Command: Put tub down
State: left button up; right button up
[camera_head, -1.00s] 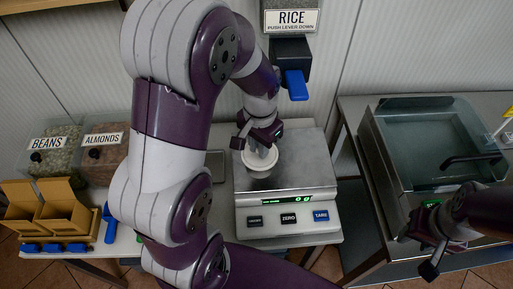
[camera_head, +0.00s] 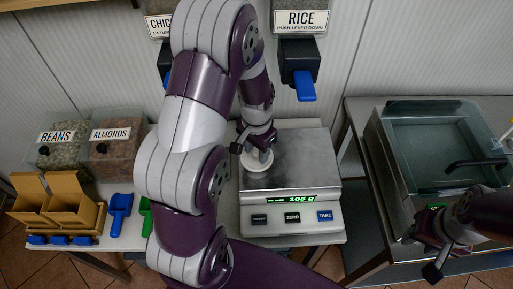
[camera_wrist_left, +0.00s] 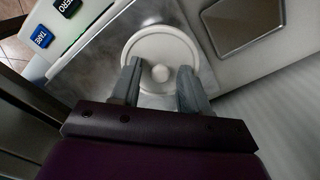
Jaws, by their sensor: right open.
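The white tub (camera_head: 262,164) is on the steel plate of the scale (camera_head: 312,157), at the plate's left part. The display reads about 105 g. My left gripper (camera_head: 257,152) is at the tub from above, its fingers partly covering it. In the left wrist view the round white tub (camera_wrist_left: 161,42) lies between and beyond the two grey fingers (camera_wrist_left: 160,88). They are apart, one at each side; whether they press on it I cannot tell. A small pale round shape shows in its middle. My right gripper (camera_head: 424,253) is open and empty at the lower right.
A rice dispenser (camera_head: 300,65) with a blue lever hangs behind the scale. Bean and almond bins (camera_head: 62,145), cardboard boxes (camera_head: 58,203) and a blue scoop (camera_head: 120,213) are on the left.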

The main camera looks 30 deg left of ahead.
pick_arm(q)
jog(key=shift+r, duration=0.25)
notch_tip(320, 180, up, 11)
jog(key=s+d+f+n+t, duration=0.1)
jog(key=s+d+f+n, duration=0.1)
jog(key=s+d, duration=0.4)
jog(key=shift+s+f+n, duration=0.3)
jog(key=shift+s+f, duration=0.55)
jog(key=shift+s, duration=0.4)
jog(key=shift+s, duration=0.1)
dwell(0.6)
